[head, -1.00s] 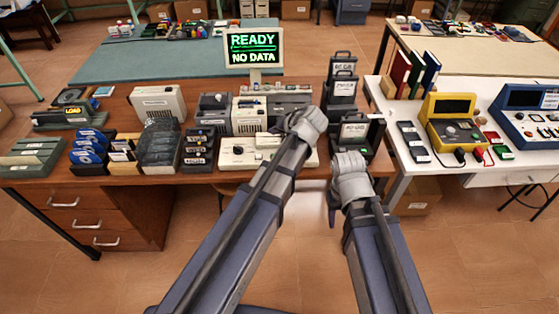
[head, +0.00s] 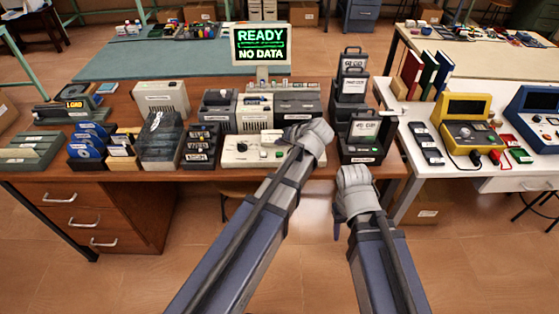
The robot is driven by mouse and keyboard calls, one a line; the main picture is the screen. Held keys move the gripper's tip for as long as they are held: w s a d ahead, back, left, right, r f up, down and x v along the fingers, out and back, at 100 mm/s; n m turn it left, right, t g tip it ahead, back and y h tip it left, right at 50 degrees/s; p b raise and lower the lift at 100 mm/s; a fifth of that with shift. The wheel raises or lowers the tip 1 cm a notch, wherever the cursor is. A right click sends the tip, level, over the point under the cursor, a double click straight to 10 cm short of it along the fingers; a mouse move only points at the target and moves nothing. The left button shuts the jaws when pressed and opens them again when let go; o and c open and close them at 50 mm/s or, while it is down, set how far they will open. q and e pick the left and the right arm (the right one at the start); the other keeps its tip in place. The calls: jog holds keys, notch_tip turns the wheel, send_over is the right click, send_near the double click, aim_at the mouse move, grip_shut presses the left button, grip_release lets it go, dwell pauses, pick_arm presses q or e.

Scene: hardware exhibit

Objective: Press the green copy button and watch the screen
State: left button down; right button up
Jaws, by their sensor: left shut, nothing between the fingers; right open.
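A cream control box (head: 232,157) sits at the front edge of the brown desk, with a dark knob (head: 241,147) and a small green button (head: 279,154) on its top. The screen (head: 261,45) behind it shows green "READY" and white "NO DATA" on black. My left gripper (head: 287,136) is shut and empty, over the right part of the box and just behind the green button as seen here. I cannot tell whether its tips touch the box. My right gripper (head: 340,218) is open and empty in front of the desk, clear of it, with its fingers partly hidden.
Beige and grey devices (head: 254,113) stand close behind the box. Small dark cases (head: 198,146) and a clear-covered disk box (head: 160,140) stand to its left. Stacked black cases (head: 362,135) stand to its right. A white table (head: 408,138) with a yellow instrument (head: 466,122) is further right.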

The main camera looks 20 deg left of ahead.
pick_arm(q)
jog(key=shift+f+b, duration=0.55)
jog(key=shift+f, duration=0.5)
pick_arm(e)
jog(key=shift+f, duration=1.05)
pick_arm(q)
jog(key=shift+f+b, duration=0.4)
pick_arm(e)
jog(key=shift+f, duration=0.4)
pick_arm(q)
jog(key=shift+f+b, duration=0.4)
pick_arm(e)
jog(key=shift+f, duration=0.4)
pick_arm(q)
jog(key=shift+r, duration=0.1)
pick_arm(e)
jog(key=shift+r, duration=0.1)
pick_arm(q)
jog(key=shift+r+p, duration=0.75)
jog(key=shift+p, duration=0.1)
pick_arm(e)
jog(key=shift+r, duration=0.75)
pick_arm(q)
jog(key=shift+r, duration=0.1)
notch_tip(320, 180, up, 5)
jog(key=p, duration=0.5)
pick_arm(e)
notch_tip(320, 180, up, 5)
